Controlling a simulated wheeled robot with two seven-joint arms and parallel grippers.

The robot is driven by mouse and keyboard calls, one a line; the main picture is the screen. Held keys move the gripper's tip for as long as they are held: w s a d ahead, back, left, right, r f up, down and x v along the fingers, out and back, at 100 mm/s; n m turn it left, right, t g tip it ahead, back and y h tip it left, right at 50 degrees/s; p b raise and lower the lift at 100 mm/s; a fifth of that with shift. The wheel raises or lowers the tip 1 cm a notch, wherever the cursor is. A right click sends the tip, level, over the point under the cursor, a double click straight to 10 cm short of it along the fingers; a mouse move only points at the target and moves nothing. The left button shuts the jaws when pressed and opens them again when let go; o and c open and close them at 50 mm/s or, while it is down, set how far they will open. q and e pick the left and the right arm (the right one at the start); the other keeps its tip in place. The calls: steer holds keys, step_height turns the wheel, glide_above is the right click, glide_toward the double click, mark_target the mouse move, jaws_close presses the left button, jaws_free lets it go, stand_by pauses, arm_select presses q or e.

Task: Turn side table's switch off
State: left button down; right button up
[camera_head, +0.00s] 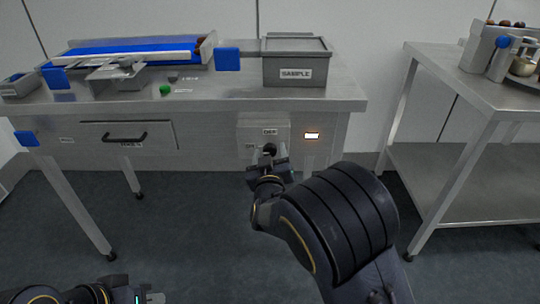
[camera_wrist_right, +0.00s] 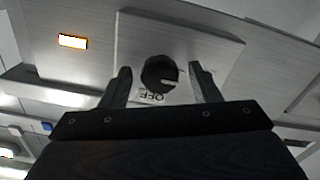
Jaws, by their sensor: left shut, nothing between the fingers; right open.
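The switch is a black round knob (camera_wrist_right: 161,74) on a grey plate (camera_wrist_right: 205,45) on the front of the side table (camera_head: 215,105). An OFF label sits beside the knob in the right wrist view, and the plate (camera_head: 250,131) also shows in the head view. A small indicator (camera_head: 312,135) to the right of the plate is lit. My right gripper (camera_wrist_right: 158,82) is open, with one finger on each side of the knob; I cannot tell whether they touch it. In the head view my right gripper (camera_head: 269,160) partly hides the knob. My left gripper (camera_head: 148,297) is shut and empty at the bottom left.
A lidded SAMPLE box (camera_head: 295,72), a blue conveyor (camera_head: 130,50) and a green button (camera_head: 165,89) are on the table. A drawer (camera_head: 125,136) is at front left. Another metal table (camera_head: 470,88) stands at right. Open floor lies in front.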

steer(key=c, duration=1)
steer(key=shift+f+m+b, duration=0.1)
steer(key=shift+m+b, duration=6.95)
steer(key=shift+m, duration=1.85)
